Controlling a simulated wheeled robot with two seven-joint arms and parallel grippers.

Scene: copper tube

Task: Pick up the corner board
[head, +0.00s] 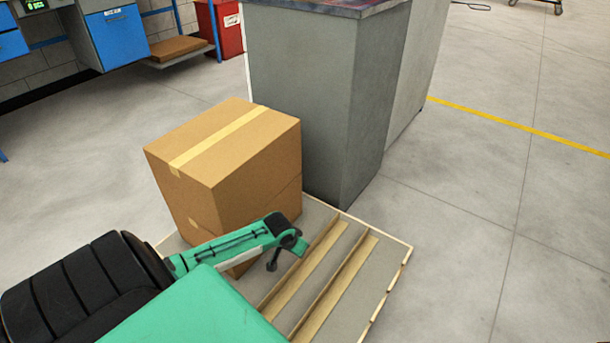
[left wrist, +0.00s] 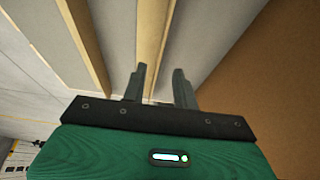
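Two long tan corner boards lie side by side on a shallow pallet or tray (head: 397,264) in the head view. The inner corner board (head: 304,268) is nearer the box, and the outer corner board (head: 336,288) lies to its right. My left gripper (head: 287,254) hangs beside the inner board. In the left wrist view, the fingers (left wrist: 158,88) are apart, with the inner board (left wrist: 152,40) running beyond the gap between them. The other board (left wrist: 86,45) is to the left. Contact with the board cannot be told. My right gripper is not in view.
A taped cardboard box (head: 232,165) stands on the pallet, close behind my left gripper; its side (left wrist: 265,80) fills the wrist view's right. A grey cabinet (head: 315,100) stands just behind the pallet. The floor to the right (head: 480,220) is clear.

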